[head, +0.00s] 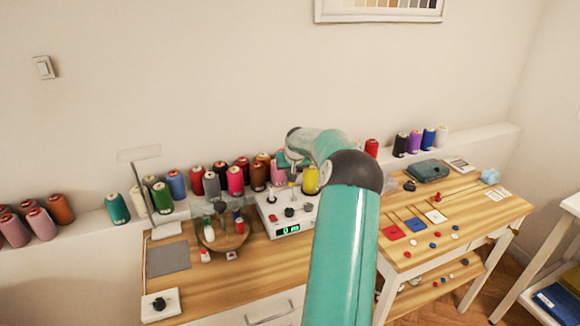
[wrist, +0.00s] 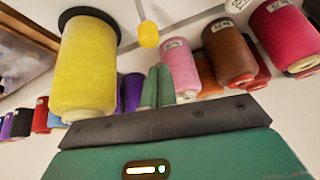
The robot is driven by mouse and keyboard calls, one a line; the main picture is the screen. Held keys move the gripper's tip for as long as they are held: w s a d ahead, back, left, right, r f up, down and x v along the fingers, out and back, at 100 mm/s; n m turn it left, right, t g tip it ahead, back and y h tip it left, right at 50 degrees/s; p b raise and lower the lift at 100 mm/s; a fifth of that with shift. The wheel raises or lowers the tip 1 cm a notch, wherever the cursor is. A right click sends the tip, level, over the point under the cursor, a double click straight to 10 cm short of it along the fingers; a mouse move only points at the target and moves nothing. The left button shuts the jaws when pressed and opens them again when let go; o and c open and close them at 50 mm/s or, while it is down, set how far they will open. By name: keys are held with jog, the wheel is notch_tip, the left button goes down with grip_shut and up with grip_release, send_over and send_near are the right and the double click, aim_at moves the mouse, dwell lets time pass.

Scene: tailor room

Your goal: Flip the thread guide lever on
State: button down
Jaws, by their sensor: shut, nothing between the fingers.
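A white winder machine (head: 287,229) with a green digit display, a dark knob and small posts stands on the wooden bench. A yellow spool (head: 310,181) is at its right side and looms large at upper left in the wrist view (wrist: 89,70). A small yellow knob (wrist: 148,35) on a thin rod, likely the thread guide lever, shows near the top of the wrist view. My gripper (wrist: 157,72) has its green fingers together, with nothing between them, below and apart from that knob in the picture. In the head view my arm partly hides the machine's right side.
Thread spools line the wall ledge, including a pink one (wrist: 181,68) and a brown one (wrist: 229,55). The right table (head: 456,211) holds buttons and coloured patches. A grey mat (head: 168,258) lies at left.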

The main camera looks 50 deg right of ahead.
jog(key=shift+s+a+f, duration=0.15)
jog(key=shift+s+a, duration=0.35)
jog(key=shift+s+a+f, duration=0.15)
jog(key=shift+s+a, duration=0.3)
